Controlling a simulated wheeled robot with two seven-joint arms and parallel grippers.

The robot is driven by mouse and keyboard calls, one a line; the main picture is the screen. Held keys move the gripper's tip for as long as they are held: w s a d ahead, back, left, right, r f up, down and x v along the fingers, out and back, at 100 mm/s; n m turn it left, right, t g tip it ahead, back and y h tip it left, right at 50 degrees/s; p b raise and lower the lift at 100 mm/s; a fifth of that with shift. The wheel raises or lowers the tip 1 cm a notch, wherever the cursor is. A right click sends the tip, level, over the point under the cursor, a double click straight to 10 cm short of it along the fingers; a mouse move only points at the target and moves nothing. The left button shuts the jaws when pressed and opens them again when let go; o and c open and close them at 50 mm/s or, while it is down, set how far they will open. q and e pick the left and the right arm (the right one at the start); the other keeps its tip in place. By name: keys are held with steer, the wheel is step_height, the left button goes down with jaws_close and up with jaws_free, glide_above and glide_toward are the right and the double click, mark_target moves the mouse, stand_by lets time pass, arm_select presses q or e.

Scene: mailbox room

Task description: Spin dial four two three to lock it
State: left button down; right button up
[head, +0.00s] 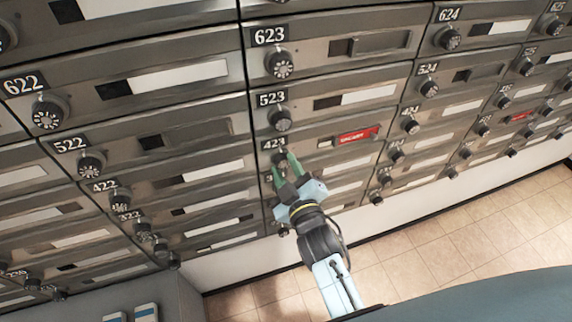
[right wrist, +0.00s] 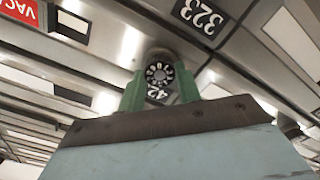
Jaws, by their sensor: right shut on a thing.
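Dial 423 is a round dark knob with white marks around its face, in the right wrist view (right wrist: 159,73). Its number plate 423 (head: 274,145) shows in the head view, at the left of a mailbox door with a red tag (head: 358,135). My right gripper (head: 286,169) has its green fingers at the dial, one on each side. It is shut on the dial, which the fingers mostly hide in the head view. The number marks on the dial are too small to read. My left gripper is not in view.
Rows of grey mailbox doors with similar dials surround it: 523 (head: 281,120) above and 422 (head: 119,198) to the left. Plate 323 (right wrist: 198,17) shows in the right wrist view. Tiled floor (head: 480,225) lies below the boxes, at the right.

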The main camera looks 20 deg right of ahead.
steer(key=m+p, duration=0.2)
steer(key=m, duration=0.2)
steer(key=shift+m, duration=0.4)
stand_by(0.4)
steer(key=o, duration=1)
steer(key=shift+p, duration=0.3)
